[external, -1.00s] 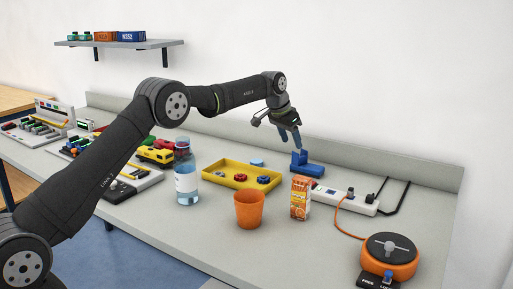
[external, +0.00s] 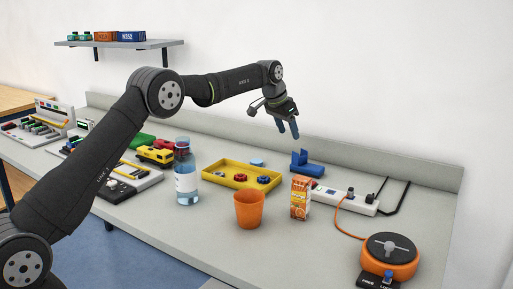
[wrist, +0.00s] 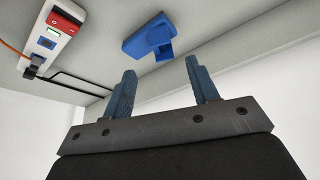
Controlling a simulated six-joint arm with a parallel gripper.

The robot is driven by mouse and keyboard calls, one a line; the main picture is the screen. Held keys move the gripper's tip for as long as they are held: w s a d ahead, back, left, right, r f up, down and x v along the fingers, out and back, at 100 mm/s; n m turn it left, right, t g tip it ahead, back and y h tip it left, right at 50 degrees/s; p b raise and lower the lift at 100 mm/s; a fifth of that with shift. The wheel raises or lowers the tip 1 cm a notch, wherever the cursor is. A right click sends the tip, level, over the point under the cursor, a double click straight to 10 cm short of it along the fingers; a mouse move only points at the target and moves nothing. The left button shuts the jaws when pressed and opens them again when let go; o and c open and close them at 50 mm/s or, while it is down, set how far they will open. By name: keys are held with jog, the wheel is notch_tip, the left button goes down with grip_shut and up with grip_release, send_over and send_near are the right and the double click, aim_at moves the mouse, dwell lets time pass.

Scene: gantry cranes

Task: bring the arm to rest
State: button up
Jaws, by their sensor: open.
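My gripper (external: 288,129) hangs in the air above the back of the bench, its blue fingers pointing down. It is open and empty. In the wrist view the two fingers (wrist: 162,90) stand apart with nothing between them. A blue block-like object (external: 304,164) sits on the bench below and slightly right of the fingertips, with a clear gap between. It also shows in the wrist view (wrist: 143,40), beyond the fingers.
A yellow tray (external: 208,175) holds small parts. A bottle (external: 186,180), an orange cup (external: 249,210), a juice carton (external: 300,198) and a power strip (external: 347,201) stand nearby. A wall shelf (external: 160,44) is upper left.

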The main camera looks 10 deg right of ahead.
aim_at(295, 153)
jog(key=x, duration=1.1)
jog(key=shift+s+a, duration=0.1)
jog(key=shift+s, duration=0.05)
notch_tip(295, 153, up, 3)
jog(key=shift+f, duration=0.1)
jog(key=shift+r, duration=0.45)
jog(key=shift+f, duration=0.15)
